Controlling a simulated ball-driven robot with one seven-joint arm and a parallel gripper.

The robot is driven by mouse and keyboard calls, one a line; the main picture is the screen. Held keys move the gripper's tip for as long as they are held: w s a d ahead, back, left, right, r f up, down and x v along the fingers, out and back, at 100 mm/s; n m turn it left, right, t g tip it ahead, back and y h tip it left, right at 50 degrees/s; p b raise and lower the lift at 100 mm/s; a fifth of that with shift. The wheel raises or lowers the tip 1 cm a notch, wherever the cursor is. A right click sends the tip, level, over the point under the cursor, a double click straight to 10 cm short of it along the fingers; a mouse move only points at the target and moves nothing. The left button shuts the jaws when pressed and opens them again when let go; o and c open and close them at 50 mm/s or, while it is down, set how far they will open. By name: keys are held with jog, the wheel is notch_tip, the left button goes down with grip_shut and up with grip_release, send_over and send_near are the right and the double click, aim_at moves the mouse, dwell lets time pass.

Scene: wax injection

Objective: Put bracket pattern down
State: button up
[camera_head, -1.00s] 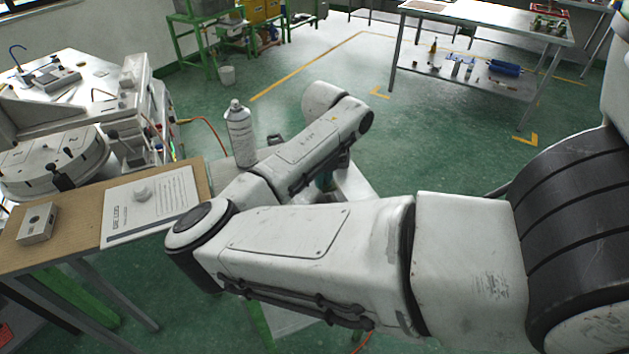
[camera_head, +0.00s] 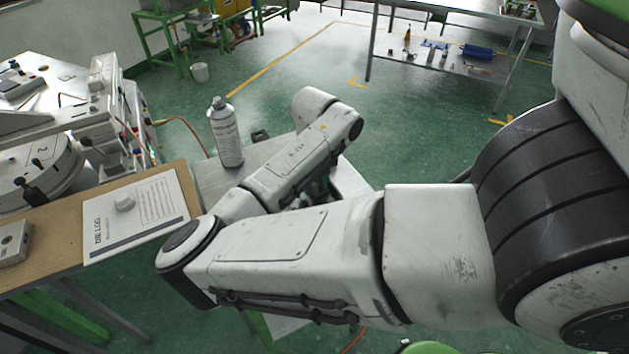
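My arm reaches in from the right, bends at an elbow at the left, and its forearm runs up to a wrist over the grey table (camera_head: 208,177). My gripper (camera_head: 319,187) is almost all hidden below the wrist and behind the forearm. Only a small dark and greenish patch shows there, so its fingers and anything between them cannot be made out. I cannot pick out the bracket pattern in this view.
A spray can (camera_head: 225,132) stands on the grey table, with a small dark object (camera_head: 260,135) beyond it. Machinery (camera_head: 60,120) stands behind.

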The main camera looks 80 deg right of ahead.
aim_at(315, 185)
jog(key=shift+r, duration=0.1)
notch_tip(315, 185, up, 12)
jog(key=b, duration=0.1)
jog(key=shift+b, duration=0.3)
dwell(2.4)
